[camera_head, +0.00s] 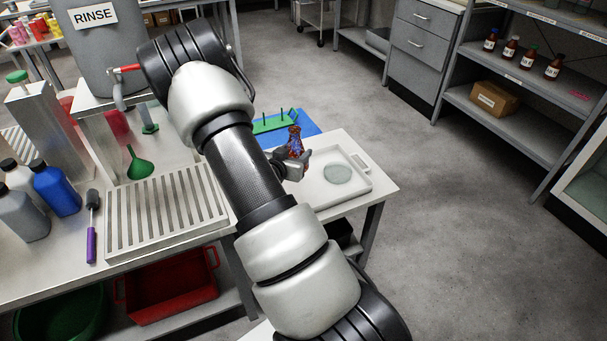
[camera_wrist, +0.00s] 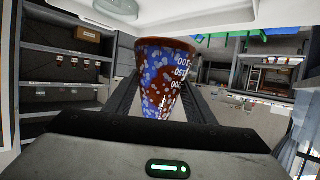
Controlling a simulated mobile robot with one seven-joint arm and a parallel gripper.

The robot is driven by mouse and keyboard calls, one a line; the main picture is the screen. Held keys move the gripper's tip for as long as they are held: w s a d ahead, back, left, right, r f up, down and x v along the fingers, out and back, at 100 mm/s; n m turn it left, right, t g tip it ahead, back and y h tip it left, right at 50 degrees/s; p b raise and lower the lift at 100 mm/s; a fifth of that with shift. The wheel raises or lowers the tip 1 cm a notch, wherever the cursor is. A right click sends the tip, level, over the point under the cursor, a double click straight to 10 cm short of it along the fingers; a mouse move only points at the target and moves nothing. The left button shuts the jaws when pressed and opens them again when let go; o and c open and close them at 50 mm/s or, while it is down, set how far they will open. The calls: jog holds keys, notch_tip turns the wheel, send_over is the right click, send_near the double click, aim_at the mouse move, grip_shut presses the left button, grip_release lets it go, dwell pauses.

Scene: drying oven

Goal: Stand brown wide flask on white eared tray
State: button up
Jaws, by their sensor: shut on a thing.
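The brown wide flask (camera_head: 295,138), patterned in blue and white with white lettering, is held in my gripper (camera_head: 293,168). In the wrist view the flask (camera_wrist: 163,85) sits between both fingers, its wider end away from my palm. It looks roughly upright in the head view, narrow end up. The white eared tray (camera_head: 355,190) lies at the table's right end, with a handle loop at its far right corner. The flask is at the tray's far left edge; I cannot tell whether its base touches anything. My gripper hides part of the flask's lower body.
A round glass dish (camera_head: 338,174) occupies the middle of the tray. A green rack (camera_head: 272,122) with pegs stands on a blue mat (camera_head: 308,129) behind. The tray's near strip is bare.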

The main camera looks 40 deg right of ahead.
notch_tip(320, 180, down, 10)
jog(key=b, duration=0.3)
jog(key=shift+r, duration=0.1)
jog(key=o, duration=1.4)
jog(key=shift+w, duration=0.1)
jog(key=shift+a+r, duration=0.15)
jog(key=shift+a, duration=0.15)
jog(key=p+v, duration=0.2)
jog(key=v, duration=0.9)
jog(key=shift+s+a, duration=0.15)
jog(key=shift+s, duration=0.1)
